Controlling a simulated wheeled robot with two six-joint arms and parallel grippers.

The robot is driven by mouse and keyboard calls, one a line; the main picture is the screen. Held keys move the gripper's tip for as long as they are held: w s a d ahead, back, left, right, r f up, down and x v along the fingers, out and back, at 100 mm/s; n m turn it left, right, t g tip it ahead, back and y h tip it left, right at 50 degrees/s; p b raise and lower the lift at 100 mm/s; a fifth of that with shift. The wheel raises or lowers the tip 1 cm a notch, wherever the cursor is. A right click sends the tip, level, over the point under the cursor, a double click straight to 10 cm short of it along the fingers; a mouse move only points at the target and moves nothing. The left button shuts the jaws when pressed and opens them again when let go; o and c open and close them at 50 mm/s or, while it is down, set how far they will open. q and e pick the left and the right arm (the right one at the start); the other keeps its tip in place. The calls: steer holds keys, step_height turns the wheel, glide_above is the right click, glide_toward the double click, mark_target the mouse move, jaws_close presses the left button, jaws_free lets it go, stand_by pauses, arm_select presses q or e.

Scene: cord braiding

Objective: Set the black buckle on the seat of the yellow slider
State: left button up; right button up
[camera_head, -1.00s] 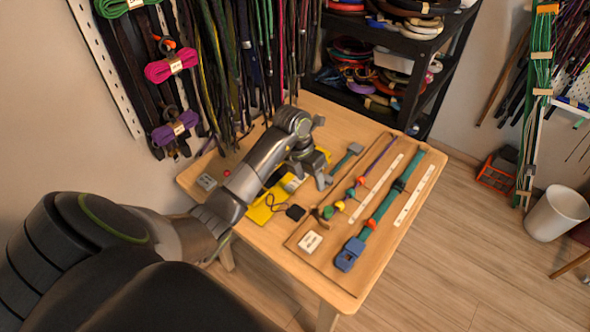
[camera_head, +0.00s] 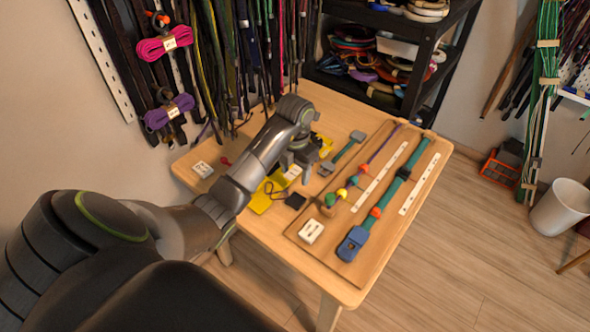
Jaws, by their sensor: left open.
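My left gripper (camera_head: 297,170) hangs over the back middle of the table, fingers pointing down, open; I see nothing between its fingers. A yellow flat piece (camera_head: 260,203), which looks like the slider, lies on the table, partly hidden by my left forearm. More yellow shows behind the gripper. Its seat cannot be made out. A small black square piece (camera_head: 295,201), perhaps the black buckle, lies on the table just right of the yellow piece's front part, nearer the front than the gripper. My right gripper is not in view.
A wooden board (camera_head: 330,254) to the right holds a teal strap with a blue buckle (camera_head: 352,244), white strips and coloured beads. A white labelled block (camera_head: 311,231) sits at its front left. Hanging cords and a black shelf (camera_head: 425,70) stand behind the table.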

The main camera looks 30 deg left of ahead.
mark_target(295, 200)
arm_select(q)
step_height(295, 200, down, 9)
steer(key=b, duration=0.7)
steer(key=shift+r, duration=0.2)
steer(key=shift+f, duration=1.45)
steer(key=shift+c, duration=0.3)
steer(key=c, duration=0.7)
steer(key=shift+o, duration=0.2)
steer(key=shift+r+p, duration=2.15)
steer(key=shift+r, duration=0.85)
